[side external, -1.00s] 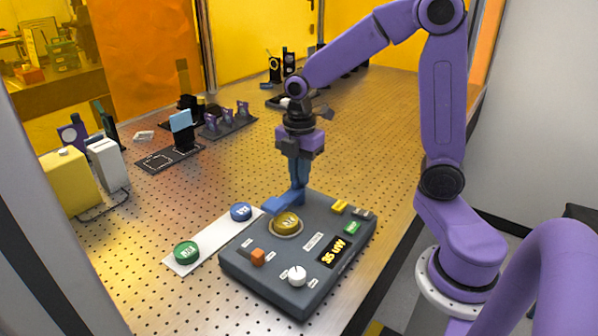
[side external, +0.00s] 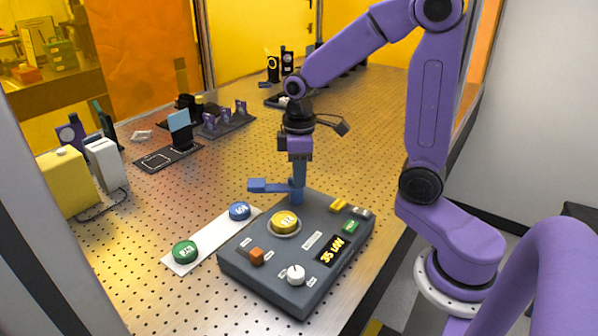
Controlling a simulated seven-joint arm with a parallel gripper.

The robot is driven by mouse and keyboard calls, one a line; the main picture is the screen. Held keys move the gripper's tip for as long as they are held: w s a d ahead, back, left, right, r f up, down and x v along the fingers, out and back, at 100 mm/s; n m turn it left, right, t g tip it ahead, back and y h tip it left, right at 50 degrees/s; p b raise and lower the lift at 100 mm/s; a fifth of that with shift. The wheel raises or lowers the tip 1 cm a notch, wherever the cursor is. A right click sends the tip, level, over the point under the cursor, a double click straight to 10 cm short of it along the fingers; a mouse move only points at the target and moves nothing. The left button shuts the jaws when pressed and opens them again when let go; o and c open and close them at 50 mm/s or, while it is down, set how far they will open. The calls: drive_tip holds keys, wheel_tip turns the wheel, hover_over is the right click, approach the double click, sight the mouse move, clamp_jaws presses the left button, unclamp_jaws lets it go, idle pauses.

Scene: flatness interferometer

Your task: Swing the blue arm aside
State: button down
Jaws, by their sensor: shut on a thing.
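The blue arm (side external: 268,186) stands at the back left corner of the dark grey box (side external: 262,278). Its flat end points left, out past the box's edge and clear of the gold disc (side external: 285,221). My gripper (side external: 299,164) points down from above and is shut on the blue arm's upright part. The fingertips are small in this view and their exact grip is hard to see. The gold disc sits uncovered in a round seat on the box top.
A white strip (side external: 213,230) to the left holds a blue disc (side external: 240,211) and a green disc (side external: 185,250). Optics stand farther back; the table's middle is clear.

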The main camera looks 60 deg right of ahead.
drive_tip(key=m, duration=0.3)
drive_tip(key=shift+a+m, duration=0.1)
drive_tip(key=shift+m, duration=0.3)
drive_tip(key=shift+a+m, duration=0.1)
drive_tip(key=shift+m, duration=1.8)
drive_tip(key=shift+r, duration=0.1)
drive_tip(key=c, duration=1.1)
unclamp_jaws()
drive_tip(key=shift+c, duration=0.2)
wheel_tip(320, 180, up, 17)
drive_tip(key=shift+r, duration=0.2)
drive_tip(key=shift+s, duration=0.1)
